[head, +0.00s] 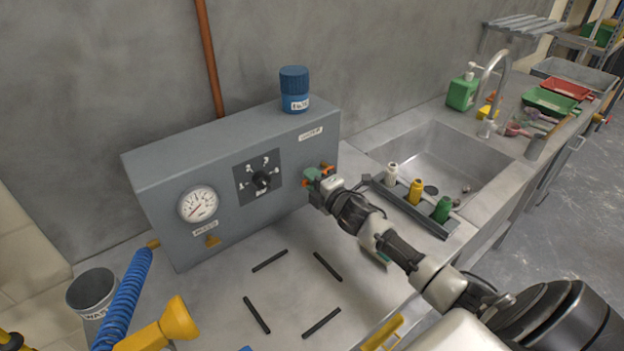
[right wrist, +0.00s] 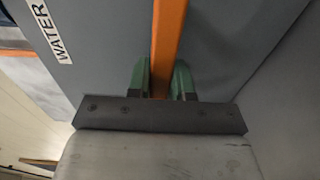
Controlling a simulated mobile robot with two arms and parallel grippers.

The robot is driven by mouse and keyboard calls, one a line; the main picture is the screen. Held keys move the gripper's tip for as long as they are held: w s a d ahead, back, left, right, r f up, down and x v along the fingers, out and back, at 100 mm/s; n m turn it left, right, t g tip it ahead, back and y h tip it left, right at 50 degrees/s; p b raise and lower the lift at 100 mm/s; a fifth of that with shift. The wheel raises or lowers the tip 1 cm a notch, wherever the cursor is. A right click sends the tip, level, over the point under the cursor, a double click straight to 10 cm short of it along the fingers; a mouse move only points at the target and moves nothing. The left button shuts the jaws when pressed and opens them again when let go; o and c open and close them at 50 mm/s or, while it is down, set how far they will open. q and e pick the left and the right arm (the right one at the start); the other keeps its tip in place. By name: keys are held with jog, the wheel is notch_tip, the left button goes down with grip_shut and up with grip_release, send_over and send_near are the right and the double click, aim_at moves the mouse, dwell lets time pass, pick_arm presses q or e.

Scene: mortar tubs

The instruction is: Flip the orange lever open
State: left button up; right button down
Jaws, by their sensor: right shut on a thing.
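The orange lever (head: 326,167) is on the right part of the grey box's front, under a small label; my gripper hides much of it in the head view. In the right wrist view the lever (right wrist: 168,45) is a long orange bar running up from between the green fingers. My right gripper (head: 313,174) is at the lever, and its green fingers (right wrist: 160,82) are shut on the orange bar, one on each side. A "WATER" label (right wrist: 50,30) shows on the grey face left of the lever. My left gripper is not in view.
The grey box (head: 150,175) carries a gauge (head: 198,204), a black dial (head: 262,180) and a blue-capped container (head: 294,90). A rack (head: 451,227) with several small bottles stands right of my arm, before the sink (head: 440,150). Black strips lie on the counter; a blue hose (head: 125,295) is at left.

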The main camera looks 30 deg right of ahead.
aim_at(323, 145)
jog(key=shift+r, duration=0.1)
jog(key=r+m+p, duration=0.1)
jog(key=m, duration=0.1)
jog(key=r+m+p, duration=0.1)
jog(key=m+p, duration=0.1)
jog(key=shift+d+r, duration=0.1)
jog(key=shift+d, duration=0.1)
jog(key=m+p, duration=0.1)
jog(key=r+m, duration=0.1)
jog(key=shift+d+r+m+p, duration=0.15)
jog(key=shift+d+m+p, duration=0.2)
jog(key=shift+m+p, duration=0.05)
jog(key=m, duration=0.1)
jog(key=d+r+m+p, duration=0.1)
jog(key=shift+w+m, duration=0.1)
jog(key=shift+m, duration=0.2)
jog(key=m, duration=0.2)
jog(key=d+r+m+p, duration=0.1)
jog(key=shift+d+m, duration=0.3)
jog(key=shift+m, duration=0.1)
jog(key=m, duration=0.1)
jog(key=d+m, duration=0.1)
jog(key=m, duration=0.1)
jog(key=shift+w+d+r, duration=0.1)
jog(key=shift+d+r, duration=0.1)
jog(key=shift+d, duration=0.05)
jog(key=shift+d+m, duration=0.5)
jog(key=shift+m, duration=0.5)
